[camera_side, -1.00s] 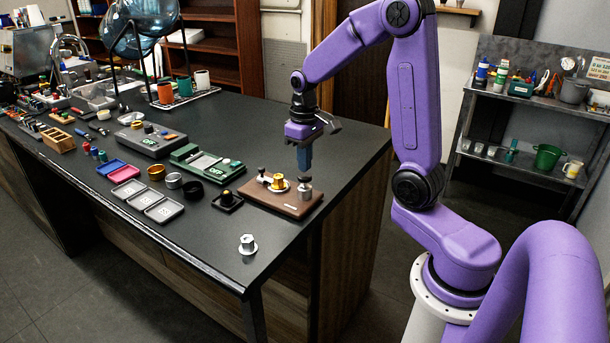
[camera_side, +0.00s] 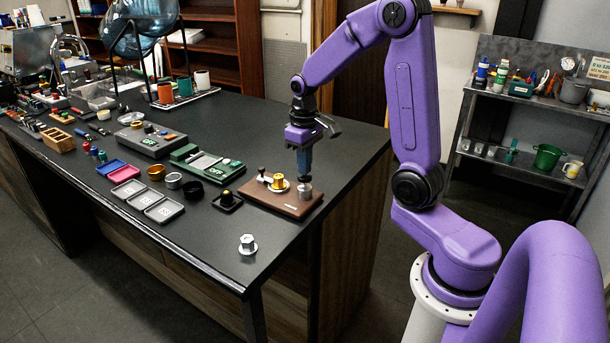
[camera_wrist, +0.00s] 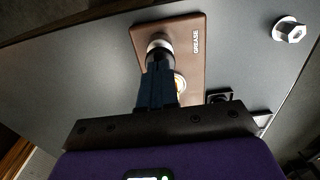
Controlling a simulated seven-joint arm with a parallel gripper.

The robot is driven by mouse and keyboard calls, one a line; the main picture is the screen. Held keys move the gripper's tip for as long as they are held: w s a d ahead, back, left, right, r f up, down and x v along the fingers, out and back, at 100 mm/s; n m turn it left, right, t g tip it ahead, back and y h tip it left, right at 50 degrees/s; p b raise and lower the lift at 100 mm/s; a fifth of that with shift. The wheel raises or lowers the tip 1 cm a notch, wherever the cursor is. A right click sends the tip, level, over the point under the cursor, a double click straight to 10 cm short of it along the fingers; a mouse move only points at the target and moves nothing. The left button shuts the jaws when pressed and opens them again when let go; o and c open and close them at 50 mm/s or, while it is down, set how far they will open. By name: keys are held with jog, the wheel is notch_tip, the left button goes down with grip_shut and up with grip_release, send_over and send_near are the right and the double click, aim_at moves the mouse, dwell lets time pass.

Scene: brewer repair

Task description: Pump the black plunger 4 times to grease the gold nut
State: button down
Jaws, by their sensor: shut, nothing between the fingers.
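A brown board (camera_side: 283,203), marked GREASE in the wrist view (camera_wrist: 197,60), lies near the bench's right edge. A silver cylinder (camera_side: 305,192) stands on its right end; its rim shows in the wrist view (camera_wrist: 158,43). The gold nut (camera_side: 278,181) sits on a pale round plate at the board's middle. It is mostly hidden behind my fingers in the wrist view. My gripper (camera_side: 304,176) is shut and empty, pointing down directly over the cylinder. Its tips are at the black plunger (camera_wrist: 160,54), which they mostly cover; contact seems likely but is hard to confirm.
A small post with a dark top (camera_side: 262,174) stands on the board's left. A dark square base with a black knob (camera_side: 227,200) lies left of the board. A silver hex nut on a washer (camera_side: 247,245) lies in front. Grey trays (camera_side: 163,210) lie further left.

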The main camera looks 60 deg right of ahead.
jog(key=shift+f, duration=1)
dwell(0.4)
jog(key=shift+r, duration=2.7)
notch_tip(320, 180, up, 6)
jog(key=shift+f, duration=4.25)
jog(key=shift+f, duration=0.6)
